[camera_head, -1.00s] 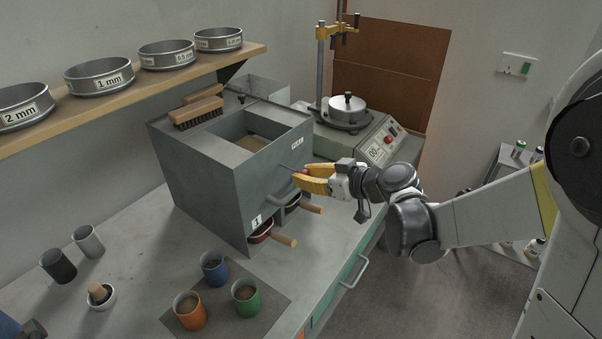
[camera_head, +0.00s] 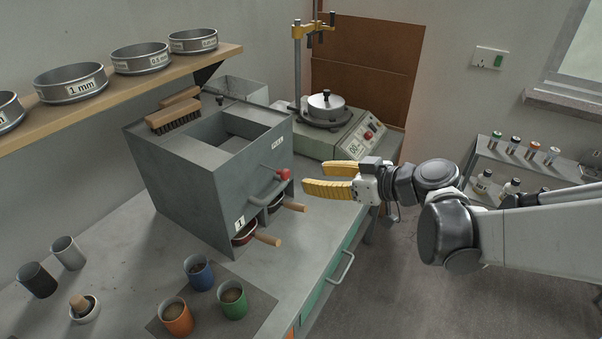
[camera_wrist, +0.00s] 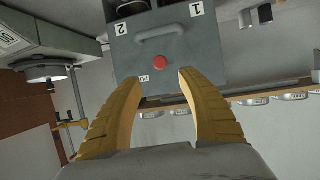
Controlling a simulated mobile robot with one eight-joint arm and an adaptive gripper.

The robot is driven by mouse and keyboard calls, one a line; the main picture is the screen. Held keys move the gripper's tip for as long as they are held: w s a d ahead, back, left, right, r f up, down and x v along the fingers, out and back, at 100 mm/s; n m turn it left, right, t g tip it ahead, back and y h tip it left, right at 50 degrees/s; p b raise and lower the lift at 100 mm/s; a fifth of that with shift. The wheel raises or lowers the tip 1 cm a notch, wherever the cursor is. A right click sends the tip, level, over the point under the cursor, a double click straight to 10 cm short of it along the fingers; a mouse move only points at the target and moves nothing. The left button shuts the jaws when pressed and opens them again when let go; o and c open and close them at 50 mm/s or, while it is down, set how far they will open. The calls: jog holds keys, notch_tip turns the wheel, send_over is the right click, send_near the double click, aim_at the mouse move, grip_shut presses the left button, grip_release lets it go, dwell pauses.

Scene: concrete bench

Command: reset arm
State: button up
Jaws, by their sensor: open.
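My gripper (camera_head: 331,180) has yellow fingers and is open and empty. It hangs in the air to the right of the grey metal box (camera_head: 180,175), apart from it. The box front carries a red knob (camera_head: 283,174) on a lever and a bar handle. In the wrist view the fingers of my gripper (camera_wrist: 160,95) stand apart, with the red knob (camera_wrist: 159,62) and the box front beyond them, picture upside down. Nothing is between the fingers.
Wooden-handled red pans (camera_head: 244,234) stick out low from the box. Orange, blue and green cups (camera_head: 233,301) stand on a dark mat in front. A sieve shaker (camera_head: 340,135) stands behind. A shelf (camera_head: 110,90) holds labelled sieves. Floor at right is clear.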

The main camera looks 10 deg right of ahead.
jog(key=shift+v, duration=0.9)
jog(key=s+d+f+m+h, duration=0.1)
jog(key=s+d+m+h, duration=0.1)
jog(key=s, duration=0.3)
jog(key=s+d+f+m+g+h, duration=0.1)
jog(key=s+d+m+h, duration=0.1)
jog(key=s+m+h, duration=0.2)
jog(key=s+d+f+m+g+h, duration=0.1)
jog(key=s+d+m+h, duration=0.1)
jog(key=s, duration=0.5)
jog(key=shift+s+d+f+m+h, duration=0.2)
jog(key=shift+d+f+m+h, duration=0.25)
jog(key=shift+h, duration=0.35)
jog(key=shift+a, duration=0.1)
